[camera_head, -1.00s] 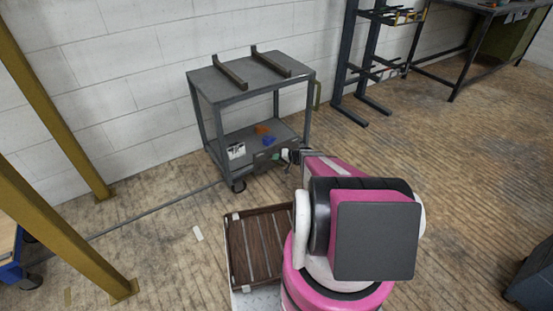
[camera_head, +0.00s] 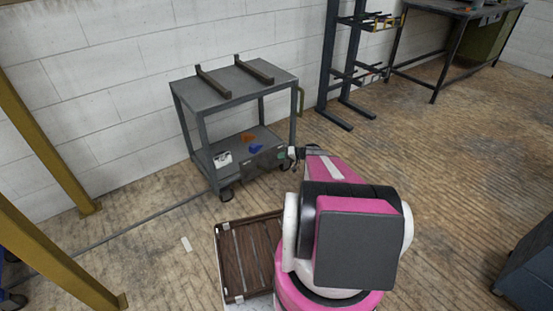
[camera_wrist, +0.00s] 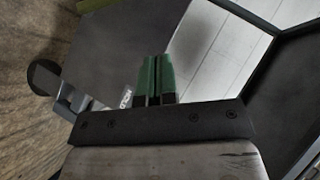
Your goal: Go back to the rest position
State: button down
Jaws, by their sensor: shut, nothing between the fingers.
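My gripper (camera_wrist: 155,82) shows in the wrist view as two green fingers pressed together, with nothing between them. In the head view its tip (camera_head: 282,155) is small and sits at the right side of the grey cart's lower shelf, beyond my pink and black arm. I cannot tell there whether it touches the cart. The grey two-shelf cart (camera_head: 233,96) stands against the white wall. An orange piece (camera_head: 248,137) and a blue piece (camera_head: 256,148) lie on its lower shelf, near a white labelled item (camera_head: 222,159).
Two dark rails (camera_head: 213,83) lie on the cart's top. A brown slatted tray (camera_head: 247,256) is beside my base. Yellow posts (camera_head: 62,255) stand at left, a dark rack (camera_head: 335,65) behind right, and a grey cabinet (camera_head: 527,268) at lower right.

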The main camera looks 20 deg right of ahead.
jog(key=shift+s+d+r, duration=0.1)
dwell(0.4)
jog(key=s+a+r+g+h, duration=0.3)
jog(key=s+a+r+h, duration=0.2)
jog(key=s+a+r, duration=0.3)
jog(key=s+a+r+g+h, duration=0.3)
jog(key=s+a+r+h, duration=0.3)
jog(key=s+r, duration=0.9)
jog(key=s+a, duration=0.1)
jog(key=s, duration=0.3)
jog(key=shift+a+r+n+g, duration=0.35)
jog(key=shift+a+n+g, duration=0.05)
